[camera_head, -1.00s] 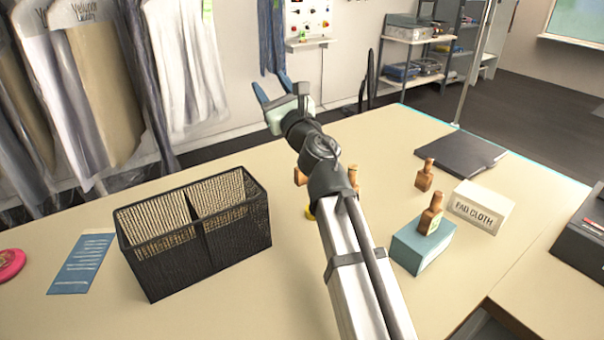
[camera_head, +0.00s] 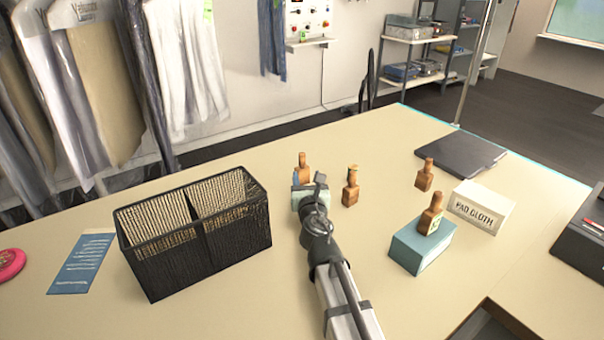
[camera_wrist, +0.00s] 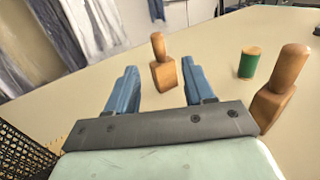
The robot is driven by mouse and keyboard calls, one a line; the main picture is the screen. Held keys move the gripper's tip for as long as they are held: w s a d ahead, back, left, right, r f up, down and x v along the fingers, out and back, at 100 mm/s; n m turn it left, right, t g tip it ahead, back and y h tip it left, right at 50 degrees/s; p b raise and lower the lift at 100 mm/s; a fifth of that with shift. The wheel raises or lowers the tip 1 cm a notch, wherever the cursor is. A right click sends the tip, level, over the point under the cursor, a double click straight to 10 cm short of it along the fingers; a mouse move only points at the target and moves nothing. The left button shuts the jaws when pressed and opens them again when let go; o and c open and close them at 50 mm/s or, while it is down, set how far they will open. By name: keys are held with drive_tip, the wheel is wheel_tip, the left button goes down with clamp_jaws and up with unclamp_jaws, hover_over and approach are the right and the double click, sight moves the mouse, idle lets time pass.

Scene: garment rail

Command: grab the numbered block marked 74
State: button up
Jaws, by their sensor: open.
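Several wooden handled blocks stand on the table; I cannot read a number 74 on any of them. In the head view, one block (camera_head: 303,165) stands just beyond my gripper (camera_head: 299,187), and another block (camera_head: 350,190) stands to its right. A third block (camera_head: 424,176) is farther right, and a fourth block (camera_head: 430,218) stands on a teal box (camera_head: 420,248). In the wrist view, my gripper (camera_wrist: 160,70) is open and empty, its blue fingers pointing toward a block (camera_wrist: 163,72) seen between them, ahead of the tips. Another block (camera_wrist: 275,98) is right of the fingers.
A green spool (camera_wrist: 249,64) stands near the right block. A black mesh basket (camera_head: 200,240) is left of my gripper. A white pad cloth box (camera_head: 482,207) and a dark folder (camera_head: 455,152) are at the right. The table's back middle is clear.

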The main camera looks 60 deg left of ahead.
sight(302, 159)
drive_tip(key=x, duration=1.3)
drive_tip(key=shift+s+a, duration=0.15)
drive_tip(key=shift+a, duration=0.05)
clamp_jaws()
